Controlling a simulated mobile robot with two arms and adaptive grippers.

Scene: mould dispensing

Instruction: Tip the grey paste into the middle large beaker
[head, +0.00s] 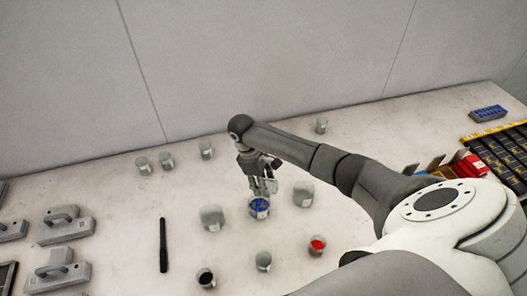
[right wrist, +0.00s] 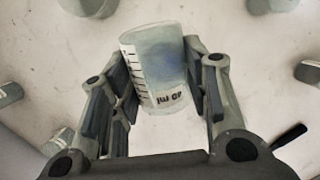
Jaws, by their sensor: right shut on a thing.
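Three large clear beakers stand mid-table: left (head: 211,217), middle (head: 259,209) and right (head: 303,194). The middle one holds blue stuff. My right gripper (head: 264,187) is directly above it, shut on a small clear beaker (head: 271,184). In the right wrist view the held beaker (right wrist: 158,75) is between the fingers, with a scale and black print; blue shows in or through it, I cannot tell which. A small beaker with greyish contents (head: 263,262) stands in front of the middle large beaker. My left gripper is not in view.
Small beakers with black (head: 206,279) and red (head: 317,246) contents stand at the front. Several small clear beakers (head: 167,161) stand at the back. A black stick (head: 163,245) and grey handled blocks (head: 63,225) lie left. A bin rack (head: 500,155) is right.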

